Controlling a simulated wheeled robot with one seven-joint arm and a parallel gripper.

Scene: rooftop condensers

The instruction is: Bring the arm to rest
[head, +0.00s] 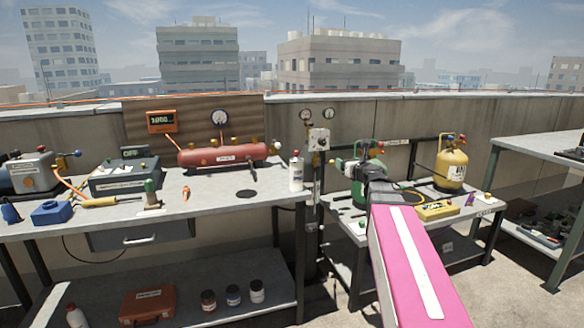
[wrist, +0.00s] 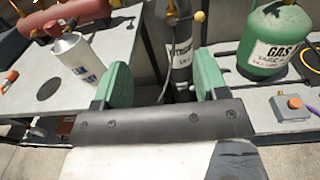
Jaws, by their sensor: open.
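My arm (head: 408,255), pink with a white stripe, reaches forward from the lower right of the head view. My gripper (head: 360,176) is at its far end, over the left part of the right-hand bench. In the wrist view my gripper (wrist: 162,82) shows two green fingers spread wide apart, with nothing held between them. A dark labelled cylinder (wrist: 181,50) stands beyond the gap between the fingers. The arm hides part of the bench in the head view.
The left bench (head: 223,204) holds a red tank (head: 225,154) and a white canister (head: 296,172) near its right edge. The right bench (head: 466,214) carries a green gas cylinder (wrist: 279,40), a yellow cylinder (head: 451,168) and a yellow box (head: 437,210). Another table (head: 535,146) stands far right.

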